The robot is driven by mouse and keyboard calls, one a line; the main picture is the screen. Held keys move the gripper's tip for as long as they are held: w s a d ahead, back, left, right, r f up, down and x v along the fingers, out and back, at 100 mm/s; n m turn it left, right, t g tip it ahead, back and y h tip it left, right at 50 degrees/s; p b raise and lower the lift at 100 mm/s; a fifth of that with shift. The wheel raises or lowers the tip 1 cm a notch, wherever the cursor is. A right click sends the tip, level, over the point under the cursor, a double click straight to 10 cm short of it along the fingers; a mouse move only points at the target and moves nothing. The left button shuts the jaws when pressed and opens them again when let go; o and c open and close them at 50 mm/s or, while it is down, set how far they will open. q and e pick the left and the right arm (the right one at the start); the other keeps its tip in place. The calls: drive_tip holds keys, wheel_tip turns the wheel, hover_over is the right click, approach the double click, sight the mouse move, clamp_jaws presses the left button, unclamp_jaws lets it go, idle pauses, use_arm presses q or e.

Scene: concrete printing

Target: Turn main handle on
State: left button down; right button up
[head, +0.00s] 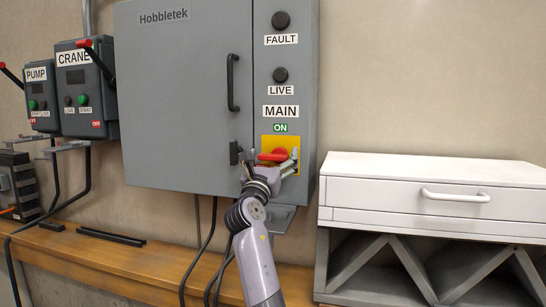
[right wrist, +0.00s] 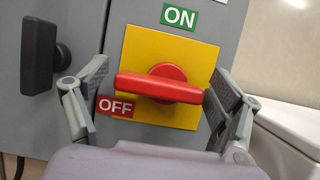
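The main handle (right wrist: 160,86) is a red rotary switch on a yellow plate (right wrist: 186,47) on the grey cabinet (head: 185,105). In the right wrist view its bar lies nearly level, with one end by the red OFF label (right wrist: 116,107). The green ON label (right wrist: 179,17) is above it. The handle also shows in the head view (head: 274,156), partly hidden by my gripper. My right gripper (right wrist: 158,95) is open, with one finger on each side of the handle; I cannot tell whether the right finger touches it. My left gripper is not in view.
A black cabinet latch (right wrist: 40,55) is left of the handle. A white drawer unit (head: 430,190) stands to the right. PUMP (head: 40,95) and CRANE (head: 84,90) boxes hang at left. A wooden bench (head: 125,262) runs below.

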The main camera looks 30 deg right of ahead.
drive_tip(key=c, duration=1.1)
drive_tip(key=shift+o, duration=0.2)
